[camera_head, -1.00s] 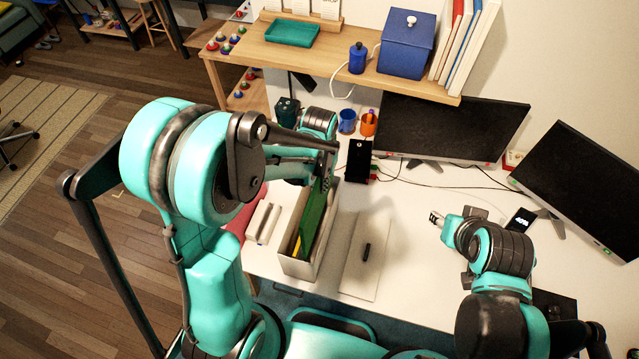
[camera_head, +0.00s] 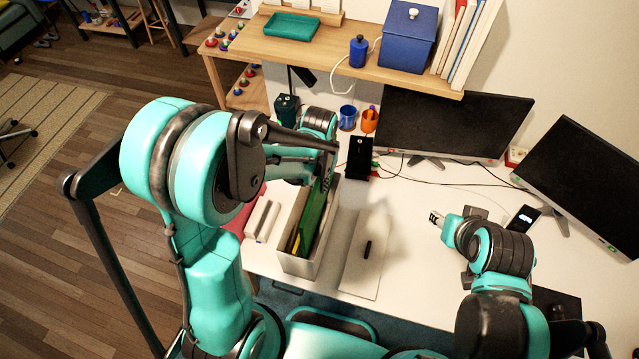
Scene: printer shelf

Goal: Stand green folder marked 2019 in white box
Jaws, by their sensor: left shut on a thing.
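The green folder (camera_head: 312,217) stands in the white box (camera_head: 299,266) on the desk, slightly tilted. Its 2019 mark cannot be read from here. My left gripper (camera_head: 324,180) is shut on the upper far end of the folder, and my arm hides part of the gripper and the box's far left side. A yellow edge (camera_head: 297,243) shows beside the folder inside the box. My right gripper (camera_head: 435,218) is over the right part of the desk, away from the box; its fingers are small in view and hold nothing that I can see.
A black device (camera_head: 360,157), a blue cup (camera_head: 347,118) and an orange cup (camera_head: 369,121) stand behind. Two monitors (camera_head: 452,125) and a wooden shelf (camera_head: 330,50) border the back.

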